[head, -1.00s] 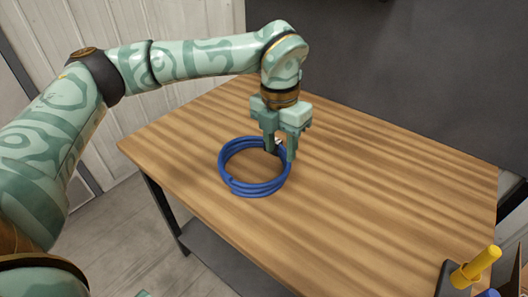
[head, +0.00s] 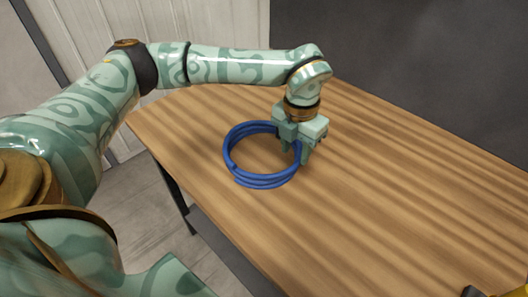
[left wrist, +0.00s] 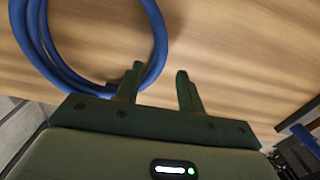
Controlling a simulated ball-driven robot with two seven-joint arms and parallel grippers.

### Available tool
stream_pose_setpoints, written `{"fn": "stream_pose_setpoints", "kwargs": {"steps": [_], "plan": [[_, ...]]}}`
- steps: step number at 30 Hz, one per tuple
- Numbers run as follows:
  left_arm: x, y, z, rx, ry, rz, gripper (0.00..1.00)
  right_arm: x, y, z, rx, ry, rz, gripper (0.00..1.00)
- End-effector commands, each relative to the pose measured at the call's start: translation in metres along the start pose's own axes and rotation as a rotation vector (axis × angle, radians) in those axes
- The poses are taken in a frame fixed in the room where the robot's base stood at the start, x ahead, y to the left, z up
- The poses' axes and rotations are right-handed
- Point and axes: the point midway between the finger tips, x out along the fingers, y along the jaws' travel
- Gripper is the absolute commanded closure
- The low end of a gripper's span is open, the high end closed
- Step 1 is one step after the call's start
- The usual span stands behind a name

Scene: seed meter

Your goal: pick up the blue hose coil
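The blue hose coil (head: 233,165) lies on the wooden table near its left edge, in the head view. My left gripper (head: 303,152) points down at the coil's right side, with its fingers low by the hose. In the left wrist view the coil (left wrist: 42,45) fills the upper left. There my left gripper (left wrist: 160,72) has its two fingers apart, with the coil's near right bend passing between them, closer to the left finger. I cannot tell whether either finger touches the hose. My right gripper is not in view.
The wooden table (head: 400,200) is clear to the right of the coil. A yellow object (head: 508,293) is cut off at the lower right corner. A dark grey wall (head: 420,70) and pale panelling (head: 200,25) stand behind.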

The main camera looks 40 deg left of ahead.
Motion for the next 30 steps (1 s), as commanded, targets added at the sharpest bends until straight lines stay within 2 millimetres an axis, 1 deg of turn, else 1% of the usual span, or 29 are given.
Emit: {"fn": "stream_pose_setpoints", "kwargs": {"steps": [4, 9, 10, 12, 17, 18, 20, 21, 22, 30], "plan": [[0.015, 0.002, -0.002, -0.001, 0.004, 0.000, 0.61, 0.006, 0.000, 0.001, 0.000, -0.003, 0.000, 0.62], [0.045, 0.004, -0.003, 0.000, 0.005, 0.000, 0.61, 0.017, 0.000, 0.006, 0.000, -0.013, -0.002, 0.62], [0.049, 0.004, -0.003, 0.000, 0.005, 0.000, 0.61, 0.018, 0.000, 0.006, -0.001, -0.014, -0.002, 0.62], [0.053, 0.004, -0.003, 0.000, 0.002, 0.000, 0.61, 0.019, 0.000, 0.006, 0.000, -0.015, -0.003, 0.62], [0.052, 0.004, -0.003, 0.000, 0.000, 0.000, 0.61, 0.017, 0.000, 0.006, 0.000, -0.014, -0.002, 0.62], [0.052, 0.004, -0.003, 0.000, 0.000, 0.000, 0.64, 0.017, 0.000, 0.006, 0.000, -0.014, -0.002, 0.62], [0.051, 0.004, -0.003, 0.000, 0.000, 0.000, 0.81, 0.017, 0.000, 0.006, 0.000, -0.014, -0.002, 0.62], [0.051, 0.004, -0.003, 0.000, 0.000, 0.000, 0.92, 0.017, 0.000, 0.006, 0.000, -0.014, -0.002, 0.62], [0.051, 0.004, -0.003, 0.000, 0.000, 0.000, 1.00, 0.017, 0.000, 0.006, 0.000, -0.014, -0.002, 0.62], [0.051, 0.004, -0.003, 0.000, -0.001, 0.001, 1.00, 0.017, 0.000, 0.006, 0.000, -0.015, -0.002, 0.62]]}}
